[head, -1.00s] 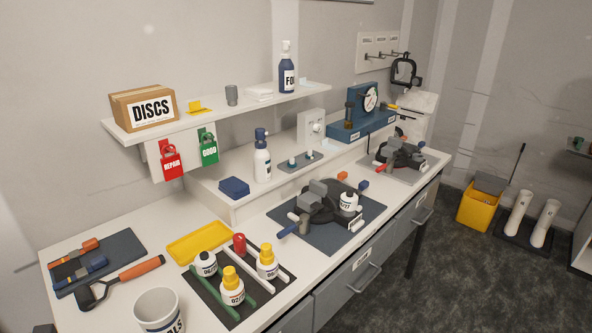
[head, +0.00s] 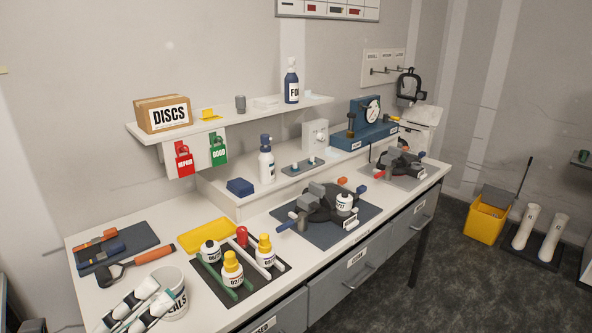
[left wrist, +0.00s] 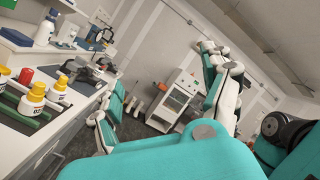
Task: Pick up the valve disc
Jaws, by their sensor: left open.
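I cannot pick out a loose valve disc for certain in either view. A cardboard box marked DISCS (head: 163,113) stands on the upper shelf's left end; its contents are hidden. A small grey tray (head: 301,168) with little pale pieces lies on the raised ledge, too small to identify. My left gripper (head: 155,296) is at the lower left of the head view, open and seemingly empty, in front of the white SEALS cup (head: 174,304) and partly covering it. My right gripper does not show in the head view.
Bottles stand on a dark mat (head: 213,281) beside a yellow tray (head: 206,236). Clamp fixtures sit on a blue mat (head: 290,216) and further right. An orange-handled tool (head: 150,256) lies at left. The wrist view shows the bench front (left wrist: 60,130).

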